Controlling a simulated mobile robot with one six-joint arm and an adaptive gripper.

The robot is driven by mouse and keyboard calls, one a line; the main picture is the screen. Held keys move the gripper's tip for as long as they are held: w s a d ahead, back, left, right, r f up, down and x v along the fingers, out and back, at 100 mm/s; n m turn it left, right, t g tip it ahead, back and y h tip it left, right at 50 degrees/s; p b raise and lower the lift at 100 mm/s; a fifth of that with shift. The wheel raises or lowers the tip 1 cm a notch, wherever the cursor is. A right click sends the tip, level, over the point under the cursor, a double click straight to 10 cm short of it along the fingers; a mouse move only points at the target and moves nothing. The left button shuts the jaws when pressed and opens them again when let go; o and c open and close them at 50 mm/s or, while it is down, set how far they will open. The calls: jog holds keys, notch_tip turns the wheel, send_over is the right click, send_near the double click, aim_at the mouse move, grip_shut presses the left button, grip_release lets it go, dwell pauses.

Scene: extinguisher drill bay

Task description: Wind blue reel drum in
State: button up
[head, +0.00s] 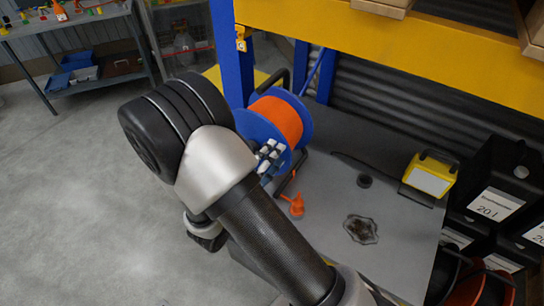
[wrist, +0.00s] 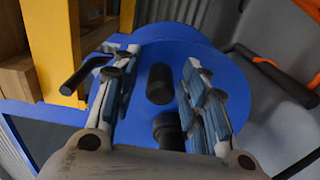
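The blue reel drum (head: 300,112) with orange line (head: 277,122) wound on it stands on the grey bench top beside the blue post. My gripper (head: 269,157) is at its near face in the head view. In the wrist view the blue disc (wrist: 158,45) fills the middle. My gripper (wrist: 158,62) is open, its fingers on either side of a black knob (wrist: 160,84) on the disc, with gaps visible on both sides. A second dark round part (wrist: 168,128) sits below the knob. How deep the fingers reach around the knob is hard to tell.
Black containers (head: 500,180) stand at right. A yellow beam (head: 400,45) crosses above.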

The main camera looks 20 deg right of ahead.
jog(key=v, duration=1.2)
jog(key=s+d+r+m+g+y, duration=0.5)
jog(key=s+d+r+m+g, duration=0.2)
jog(key=s+d+g, duration=0.45)
jog(key=s+a+r+t+y, duration=0.4)
jog(key=a+r+t+y, duration=0.1)
jog(key=y, duration=0.4)
notch_tip(320, 180, up, 2)
jog(key=shift+s+a+r, duration=0.1)
jog(key=shift+s+a, duration=0.1)
jog(key=shift+a, duration=0.35)
